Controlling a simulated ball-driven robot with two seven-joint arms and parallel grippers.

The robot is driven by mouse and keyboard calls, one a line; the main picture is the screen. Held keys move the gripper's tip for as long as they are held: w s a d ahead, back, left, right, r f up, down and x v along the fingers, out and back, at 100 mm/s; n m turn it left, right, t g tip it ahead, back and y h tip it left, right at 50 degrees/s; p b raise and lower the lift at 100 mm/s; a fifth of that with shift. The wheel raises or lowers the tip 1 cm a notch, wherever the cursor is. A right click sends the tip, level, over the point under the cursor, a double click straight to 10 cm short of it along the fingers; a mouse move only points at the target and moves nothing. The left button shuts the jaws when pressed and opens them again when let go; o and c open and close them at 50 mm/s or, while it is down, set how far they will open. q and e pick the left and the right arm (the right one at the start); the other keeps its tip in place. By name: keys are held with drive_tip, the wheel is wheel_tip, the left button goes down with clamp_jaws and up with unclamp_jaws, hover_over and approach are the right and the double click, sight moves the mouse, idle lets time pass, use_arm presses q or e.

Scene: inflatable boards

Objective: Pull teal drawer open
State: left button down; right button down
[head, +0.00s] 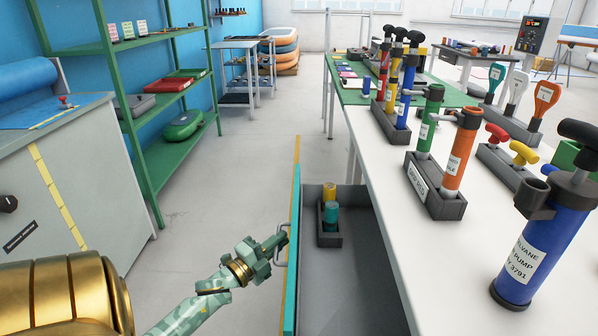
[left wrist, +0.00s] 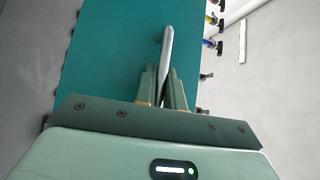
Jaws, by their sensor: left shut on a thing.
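The teal drawer (head: 291,270) stands out from under the white workbench, and its grey inside shows. Its teal front fills much of the left wrist view (left wrist: 112,55). A silver bar handle (head: 281,247) is on the front's outer face; it also shows in the left wrist view (left wrist: 167,45). My left gripper (head: 274,244) is at the handle, and its two fingers (left wrist: 162,88) are shut on the bar. The far end of the handle runs past the fingertips. My right gripper is in no view.
A dark holder (head: 329,238) with yellow and teal cylinders stands inside the drawer. The white bench (head: 450,270) bears several hand pumps, with a blue pump (head: 543,240) nearest. A green shelf (head: 150,120) and grey cabinet are at left. The floor (head: 235,150) between is clear.

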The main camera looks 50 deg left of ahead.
use_arm(q)
drive_tip(key=s+a, duration=0.4)
drive_tip(key=s, duration=0.1)
drive_tip(key=shift+s+a, duration=0.3)
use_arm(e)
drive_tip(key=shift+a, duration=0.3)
use_arm(q)
drive_tip(key=shift+f, duration=0.1)
drive_tip(key=c, duration=1.8)
unclamp_jaws()
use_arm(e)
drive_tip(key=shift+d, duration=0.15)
use_arm(q)
drive_tip(key=shift+o, duration=0.2)
